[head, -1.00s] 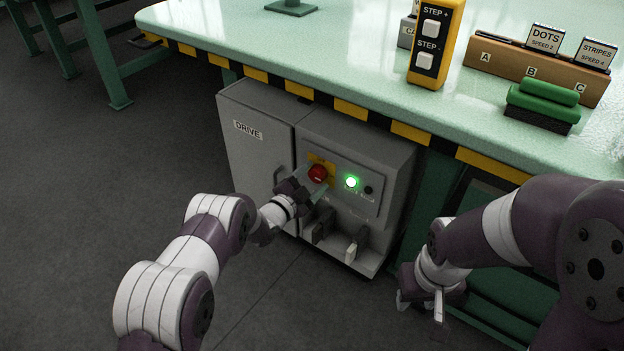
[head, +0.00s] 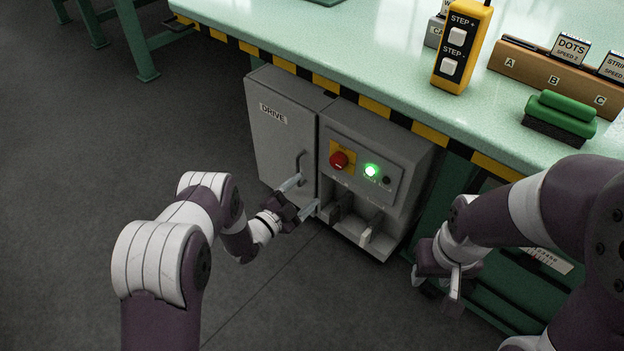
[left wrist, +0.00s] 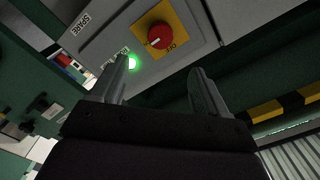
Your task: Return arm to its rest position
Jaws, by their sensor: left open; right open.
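My left gripper (head: 302,196) is open and empty in the head view, in front of the grey drive cabinet (head: 279,150), below its red rotary knob (head: 339,160). In the left wrist view its two fingers (left wrist: 160,92) are spread, with the red knob (left wrist: 159,35) on its yellow plate beyond them and apart from them. A green lamp (head: 371,171) glows right of the knob. My right gripper (head: 436,287) is open and empty at the lower right, in front of the green table frame.
The green table (head: 400,75) with a black-and-yellow striped edge overhangs the cabinet. On it stand a yellow step pendant (head: 461,45), a wooden card rack (head: 552,80) and a green-backed brush (head: 560,114). Grey floor (head: 90,200) lies open at the left.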

